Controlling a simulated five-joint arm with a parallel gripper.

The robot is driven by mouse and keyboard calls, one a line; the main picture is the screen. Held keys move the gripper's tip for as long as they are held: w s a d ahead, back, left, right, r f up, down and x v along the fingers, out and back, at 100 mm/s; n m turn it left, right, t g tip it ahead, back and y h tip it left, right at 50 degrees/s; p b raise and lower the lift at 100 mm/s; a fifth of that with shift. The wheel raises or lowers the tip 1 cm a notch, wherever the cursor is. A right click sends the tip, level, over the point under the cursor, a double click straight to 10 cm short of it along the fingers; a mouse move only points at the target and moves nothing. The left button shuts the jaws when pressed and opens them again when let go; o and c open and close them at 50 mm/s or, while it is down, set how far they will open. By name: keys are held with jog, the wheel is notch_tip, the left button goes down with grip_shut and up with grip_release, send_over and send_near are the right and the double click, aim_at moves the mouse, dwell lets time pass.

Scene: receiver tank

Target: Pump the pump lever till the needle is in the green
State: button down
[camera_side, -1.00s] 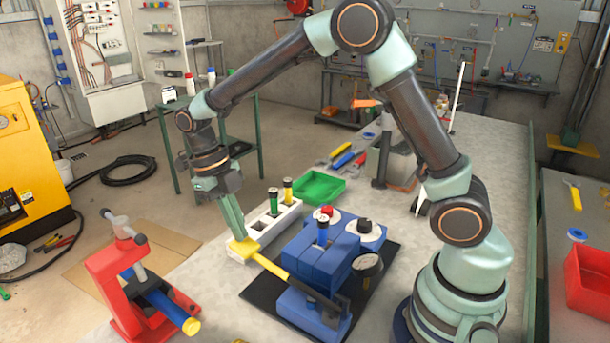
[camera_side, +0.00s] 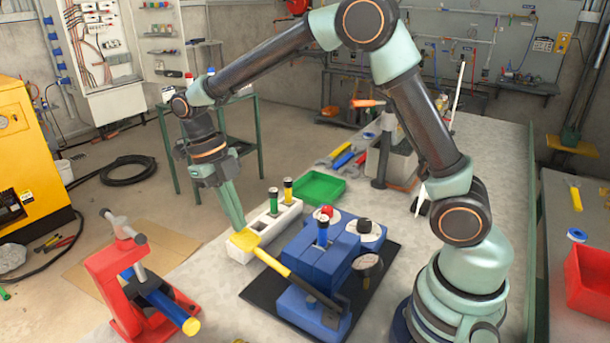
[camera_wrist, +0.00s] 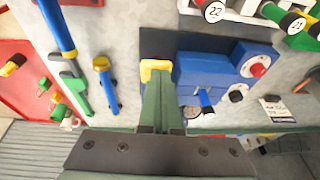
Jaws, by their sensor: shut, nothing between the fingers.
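The pump lever (camera_side: 275,264) is a bar with a wide yellow pad at its far end. It runs from the blue pump (camera_side: 318,258) out to the left. My gripper (camera_side: 238,226) is shut and empty, with its fingertips at the yellow pad. In the wrist view the shut fingers (camera_wrist: 160,88) meet the yellow pad (camera_wrist: 157,65); I cannot tell whether they press on it. The round gauge (camera_side: 367,264) sits at the right of the pump. Its needle and green zone are too small to read.
A white rack (camera_side: 240,252) with green and yellow-topped cylinders stands just behind the pad. A red stand (camera_side: 105,280) with a blue bar is at the left. A green tray (camera_side: 320,187) lies behind the pump.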

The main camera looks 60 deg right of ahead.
jog(key=w+r, duration=0.6)
jog(key=r, duration=0.1)
jog(key=shift+w+r, duration=0.3)
dwell(0.8)
jog(key=s+r, duration=1)
jog(key=shift+s+a, duration=0.25)
jog(key=shift+a, duration=0.1)
jog(key=shift+s+f, duration=0.2)
jog(key=shift+f, duration=3.1)
jog(key=shift+s+f, duration=0.15)
jog(key=shift+f, duration=3.15)
